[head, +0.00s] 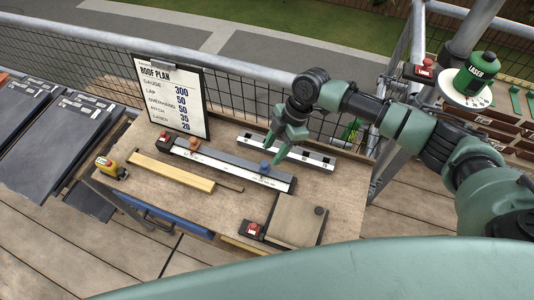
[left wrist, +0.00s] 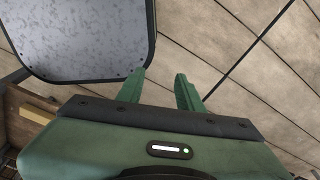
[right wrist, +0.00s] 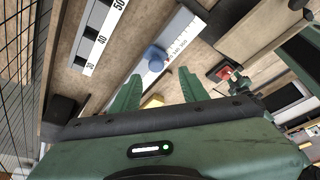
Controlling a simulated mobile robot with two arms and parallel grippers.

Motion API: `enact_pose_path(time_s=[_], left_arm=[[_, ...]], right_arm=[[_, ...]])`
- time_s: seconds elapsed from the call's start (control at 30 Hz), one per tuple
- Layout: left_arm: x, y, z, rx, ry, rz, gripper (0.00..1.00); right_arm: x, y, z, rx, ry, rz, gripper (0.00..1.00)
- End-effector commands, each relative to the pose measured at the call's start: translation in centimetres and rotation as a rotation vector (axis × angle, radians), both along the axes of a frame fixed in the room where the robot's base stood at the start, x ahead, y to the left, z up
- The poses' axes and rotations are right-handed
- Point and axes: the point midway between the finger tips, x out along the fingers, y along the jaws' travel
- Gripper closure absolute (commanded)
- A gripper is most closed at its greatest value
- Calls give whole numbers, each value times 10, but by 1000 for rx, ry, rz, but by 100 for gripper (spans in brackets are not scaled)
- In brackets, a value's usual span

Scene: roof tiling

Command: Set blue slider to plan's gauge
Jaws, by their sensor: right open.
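The blue slider (head: 265,168) sits on the white-scaled ruler rail (head: 235,168) on the bench, toward the rail's right end. Its round blue knob (right wrist: 155,58) shows in the right wrist view just beyond my fingertips. My right gripper (head: 280,146) is open and empty, pointing down above and slightly right of the knob, apart from it. The roof plan board (head: 170,97) stands at the back of the bench; its gauge line reads 300. My left gripper (left wrist: 160,82) is open and empty over the deck, outside the head view.
An orange knob (head: 194,144) sits on the same rail near a red-button box (head: 165,142). A second scaled bar (head: 287,151) lies behind. A yellow strip (head: 171,172), a yellow tool (head: 111,167) and a flat board (head: 293,220) share the bench. Mesh railing runs along the back.

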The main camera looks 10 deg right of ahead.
Motion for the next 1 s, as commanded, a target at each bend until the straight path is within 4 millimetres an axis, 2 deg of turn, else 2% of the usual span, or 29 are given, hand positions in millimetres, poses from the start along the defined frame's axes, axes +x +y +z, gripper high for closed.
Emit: enact_pose_path(time_s=[0.03, 0.1, 0.17, 0.27, 0.4, 0.5, 0.67, 0.8, 0.83, 1.0], left_arm=[[-16, 1, 4, 2, 23, 0, 64], [-31, 2, 7, 3, 43, 0, 64], [-37, 2, 9, 4, 51, 0, 64], [-29, 2, 11, 4, 41, 0, 64], [2, 0, 15, 0, -4, 0, 64], [16, -1, 16, -2, -25, 0, 64], [10, 0, 15, -1, -16, 0, 64], [-4, 1, 14, 1, 4, 0, 64], [-7, 1, 14, 1, 8, 0, 64], [-10, 1, 13, 2, 14, 0, 64]], right_arm=[[-1, 5, -7, 0, 4, 2, 56], [-2, 8, -17, 0, 2, 0, 56], [-2, 12, -25, 1, 2, -1, 56], [-3, 16, -37, 1, 1, -2, 56], [-3, 19, -45, -1, 0, -2, 56], [-3, 19, -47, -1, -1, -3, 56], [-3, 19, -47, -1, -1, -3, 56], [-3, 19, -47, -1, -1, -3, 95], [-3, 19, -47, -1, -1, -3, 100], [-3, 19, -47, -1, -1, -3, 100]])
